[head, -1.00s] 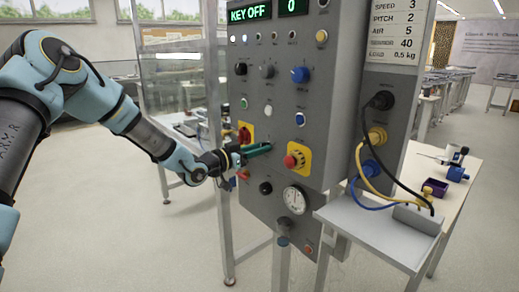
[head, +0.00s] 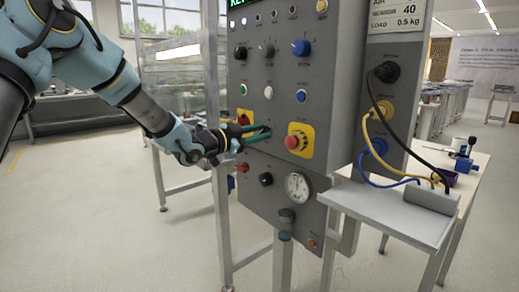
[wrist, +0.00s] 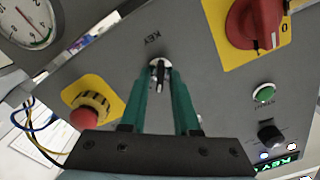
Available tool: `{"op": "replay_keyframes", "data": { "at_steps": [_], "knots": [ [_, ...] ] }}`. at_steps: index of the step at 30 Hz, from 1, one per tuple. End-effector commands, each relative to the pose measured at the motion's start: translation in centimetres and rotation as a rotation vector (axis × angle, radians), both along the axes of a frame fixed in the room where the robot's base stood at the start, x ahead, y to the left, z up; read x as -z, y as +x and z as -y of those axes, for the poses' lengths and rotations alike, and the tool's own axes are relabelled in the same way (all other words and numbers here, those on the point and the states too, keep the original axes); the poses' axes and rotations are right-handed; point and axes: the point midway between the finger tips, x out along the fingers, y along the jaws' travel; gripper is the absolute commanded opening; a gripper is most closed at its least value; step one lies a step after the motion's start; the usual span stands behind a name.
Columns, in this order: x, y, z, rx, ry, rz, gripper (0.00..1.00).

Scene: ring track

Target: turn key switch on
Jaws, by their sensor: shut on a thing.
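The key switch (wrist: 159,66) is on the grey panel under an upside-down KEY label in the wrist view.
A red emergency button on a yellow plate (head: 300,141) sits just right of my gripper. A red rotary switch (wrist: 250,20) on yellow is close by. A gauge (head: 297,187) is below. Cables (head: 378,122) hang on the right over a small side table (head: 390,215).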

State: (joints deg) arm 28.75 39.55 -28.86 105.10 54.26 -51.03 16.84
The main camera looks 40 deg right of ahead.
Motion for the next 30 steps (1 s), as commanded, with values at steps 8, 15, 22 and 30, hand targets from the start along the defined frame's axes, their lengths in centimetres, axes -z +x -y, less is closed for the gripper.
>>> {"op": "replay_keyframes", "data": {
  "at_steps": [8,15,22,30],
  "knots": [
    [0.76,-0.13,-0.02,0.001,-0.013,0.235,0.00],
    [0.57,-0.14,-0.02,0.001,-0.019,0.372,0.00],
    [0.39,-0.10,-0.04,0.001,-0.023,0.437,0.00],
    [0.27,-0.08,-0.05,0.000,-0.023,0.457,0.00]
  ]
}}
